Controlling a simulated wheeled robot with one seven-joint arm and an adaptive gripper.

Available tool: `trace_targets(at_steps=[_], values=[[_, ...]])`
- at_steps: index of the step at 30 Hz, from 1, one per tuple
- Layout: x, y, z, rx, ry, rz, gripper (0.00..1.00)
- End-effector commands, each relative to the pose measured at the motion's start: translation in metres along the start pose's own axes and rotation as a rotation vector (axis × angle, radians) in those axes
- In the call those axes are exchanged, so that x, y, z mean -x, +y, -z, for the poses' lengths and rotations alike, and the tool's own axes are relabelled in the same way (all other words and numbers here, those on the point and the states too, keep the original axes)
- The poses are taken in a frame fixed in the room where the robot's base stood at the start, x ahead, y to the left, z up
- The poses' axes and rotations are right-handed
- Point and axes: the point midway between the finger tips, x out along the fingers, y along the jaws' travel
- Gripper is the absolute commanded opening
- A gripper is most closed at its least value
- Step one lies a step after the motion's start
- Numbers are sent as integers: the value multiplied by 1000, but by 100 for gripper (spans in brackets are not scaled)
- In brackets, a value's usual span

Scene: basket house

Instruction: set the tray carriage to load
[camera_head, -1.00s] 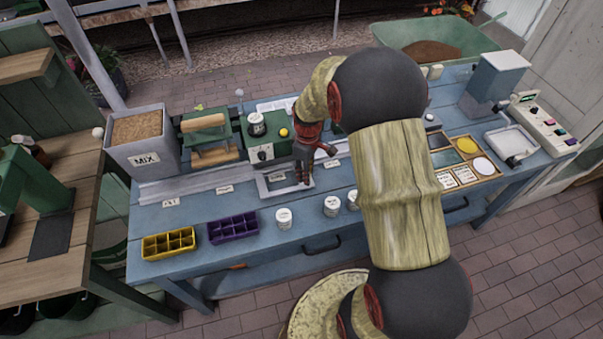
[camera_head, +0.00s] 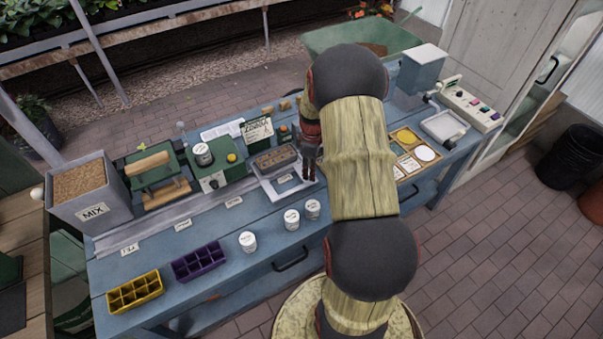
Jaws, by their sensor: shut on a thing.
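The tray carriage (camera_head: 299,187) is a light grey metal frame on the rail (camera_head: 160,229) along the blue bench. It stands to the right of the green machine (camera_head: 214,178), by the rightmost of the white labels on the rail. A grey-brown celled tray (camera_head: 275,160) sits at the carriage's back. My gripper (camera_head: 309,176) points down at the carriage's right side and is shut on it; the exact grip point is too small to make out. The label lettering is too small to read. My arm hides the bench just right of the gripper.
Several white pots (camera_head: 291,219), a purple cell tray (camera_head: 199,262) and a yellow cell tray (camera_head: 134,292) line the front edge. The MIX bin (camera_head: 84,196) and a green press (camera_head: 158,178) stand left.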

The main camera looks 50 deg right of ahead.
Motion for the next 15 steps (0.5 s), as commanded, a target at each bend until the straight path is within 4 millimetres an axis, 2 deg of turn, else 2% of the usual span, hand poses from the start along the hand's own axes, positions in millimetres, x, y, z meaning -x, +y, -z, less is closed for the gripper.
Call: trace_targets(at_steps=[14,15], values=[[0,4,-5,0,-1,-2,0],[0,4,-5,0,-1,-2,26]])
